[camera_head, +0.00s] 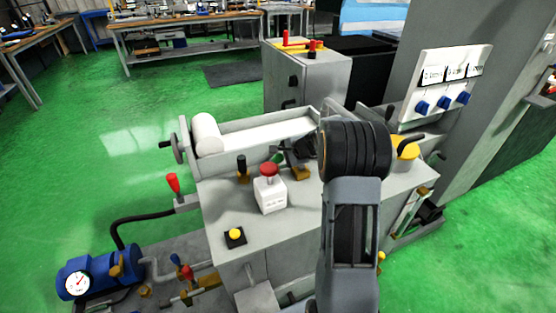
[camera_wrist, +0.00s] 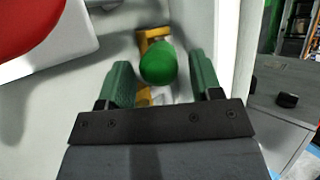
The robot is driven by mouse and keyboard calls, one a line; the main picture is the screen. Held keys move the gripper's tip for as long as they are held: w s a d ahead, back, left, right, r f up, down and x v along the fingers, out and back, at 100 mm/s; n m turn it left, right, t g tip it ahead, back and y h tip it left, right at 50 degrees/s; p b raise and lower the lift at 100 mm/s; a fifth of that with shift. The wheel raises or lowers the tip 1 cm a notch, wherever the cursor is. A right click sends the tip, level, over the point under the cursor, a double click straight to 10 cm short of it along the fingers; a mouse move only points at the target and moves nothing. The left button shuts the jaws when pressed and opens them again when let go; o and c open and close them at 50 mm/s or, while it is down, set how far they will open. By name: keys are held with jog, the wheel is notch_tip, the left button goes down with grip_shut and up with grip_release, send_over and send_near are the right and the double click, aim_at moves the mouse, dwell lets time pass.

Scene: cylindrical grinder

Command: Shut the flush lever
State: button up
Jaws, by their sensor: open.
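A lever with a round green knob (camera_wrist: 158,64) and a yellow arm (camera_wrist: 150,36) shows in the wrist view; I take it to be the flush lever. My gripper (camera_wrist: 161,78) is open, with one green finger on each side of the knob in the picture. Gaps show on both sides, and I cannot tell whether the knob lies between the fingers in depth. In the head view my arm hides the knob. A brass-coloured piece (camera_head: 300,173) beside my arm may be the lever's base.
A white box with a red button (camera_head: 269,169) stands left of my arm on the grey machine top (camera_head: 300,215); the red button (camera_wrist: 25,22) looms upper left in the wrist view. A black-knobbed lever (camera_head: 241,165) and a yellow button (camera_head: 235,234) are further left.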

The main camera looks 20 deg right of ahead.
jog(key=shift+x, duration=1.3)
jog(key=shift+c, duration=0.2)
jog(key=shift+r, duration=0.1)
grip_shut()
